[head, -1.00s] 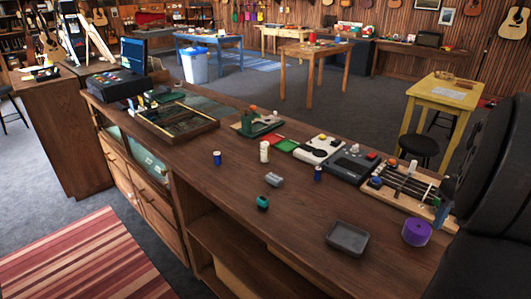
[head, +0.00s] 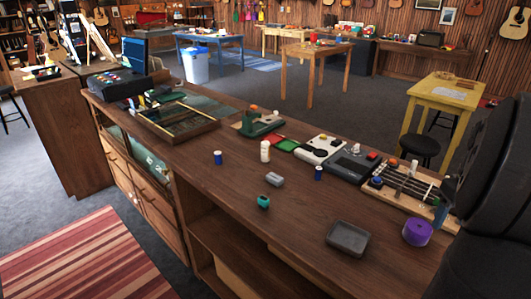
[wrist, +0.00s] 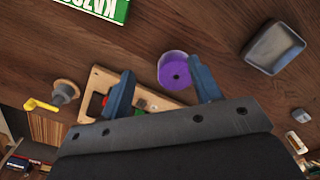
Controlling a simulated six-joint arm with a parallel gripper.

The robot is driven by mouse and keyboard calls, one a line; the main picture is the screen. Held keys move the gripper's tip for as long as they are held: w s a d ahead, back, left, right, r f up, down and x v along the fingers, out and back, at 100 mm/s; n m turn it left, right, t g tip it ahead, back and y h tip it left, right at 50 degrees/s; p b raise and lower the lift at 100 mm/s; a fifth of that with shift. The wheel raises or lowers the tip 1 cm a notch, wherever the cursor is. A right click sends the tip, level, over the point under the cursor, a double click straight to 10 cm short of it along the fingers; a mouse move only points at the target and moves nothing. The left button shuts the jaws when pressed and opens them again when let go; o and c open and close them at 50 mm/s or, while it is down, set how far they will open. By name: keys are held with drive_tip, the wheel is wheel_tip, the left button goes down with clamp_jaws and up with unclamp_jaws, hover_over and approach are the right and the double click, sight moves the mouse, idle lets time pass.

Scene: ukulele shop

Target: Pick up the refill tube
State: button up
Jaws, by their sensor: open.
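I cannot tell for sure which item is the refill tube. A small white upright tube-like bottle (head: 265,151) stands mid-counter in the head view. Two small blue cylinders with pale tops, one to its left (head: 217,158) and one to its right (head: 318,173), stand nearby. None of these shows clearly in the wrist view. My gripper (wrist: 163,88) is open and empty, its two blue fingers spread above the counter near a purple roll (wrist: 174,70). In the head view my dark arm fills the right edge, well right of the white bottle.
A grey tray (head: 347,238) sits near the counter's front. A grey block (head: 274,180) and a teal item (head: 263,201) lie left of it. A stringed wooden board (head: 405,187), a grey device (head: 352,163) and a wooden frame box (head: 178,122) line the back.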

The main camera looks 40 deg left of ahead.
drive_tip(key=w+a+n+h, duration=0.1)
drive_tip(key=w+a+f+n+t+h, duration=0.1)
drive_tip(key=a+n, duration=0.1)
drive_tip(key=w+a+n+t+h, duration=0.1)
drive_tip(key=a, duration=0.1)
drive_tip(key=shift+w+f, duration=0.2)
drive_tip(key=shift+f, duration=0.2)
drive_tip(key=w+a+n+t+h, duration=0.1)
drive_tip(key=w+a+n+t, duration=0.2)
drive_tip(key=a+n, duration=0.3)
drive_tip(key=n+t+y, duration=0.6)
drive_tip(key=n+y, duration=0.6)
drive_tip(key=n, duration=1.2)
approach(265, 150)
drive_tip(key=x, duration=0.7)
drive_tip(key=shift+s+a+r, duration=0.1)
drive_tip(key=shift+a+r, duration=0.1)
drive_tip(key=shift+a, duration=0.05)
drive_tip(key=shift+d+f+x, duration=0.1)
drive_tip(key=shift+x, duration=1.15)
drive_tip(key=shift+d+f+x, duration=0.15)
drive_tip(key=shift+x, duration=1.1)
